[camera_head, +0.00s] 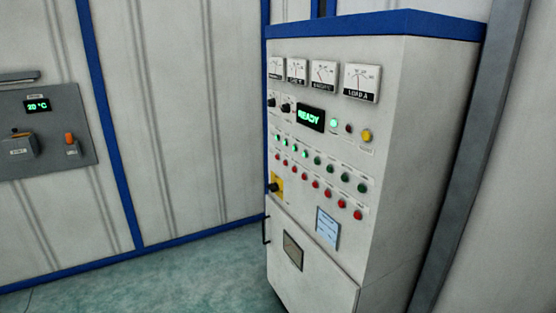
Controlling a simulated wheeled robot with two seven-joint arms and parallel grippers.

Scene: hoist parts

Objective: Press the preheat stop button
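A white control cabinet (385,150) with a blue top stands at the right in the head view. Its front has a row of green buttons or lamps (331,169), the left ones lit, above a row of red buttons (328,194). The small labels are too blurred to read, so I cannot tell which button is preheat stop. A display (310,118) reads READY in green. A lit green lamp (334,123), a dark red one (348,128) and a yellow button (366,136) sit to its right. Neither of my grippers is in view.
Several dial gauges (324,73) line the cabinet's top. A yellow-backed rotary switch (277,186) is at its left edge. A grey wall panel (60,118) showing 20 °C hangs at the left. The green floor (190,275) left of the cabinet is clear.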

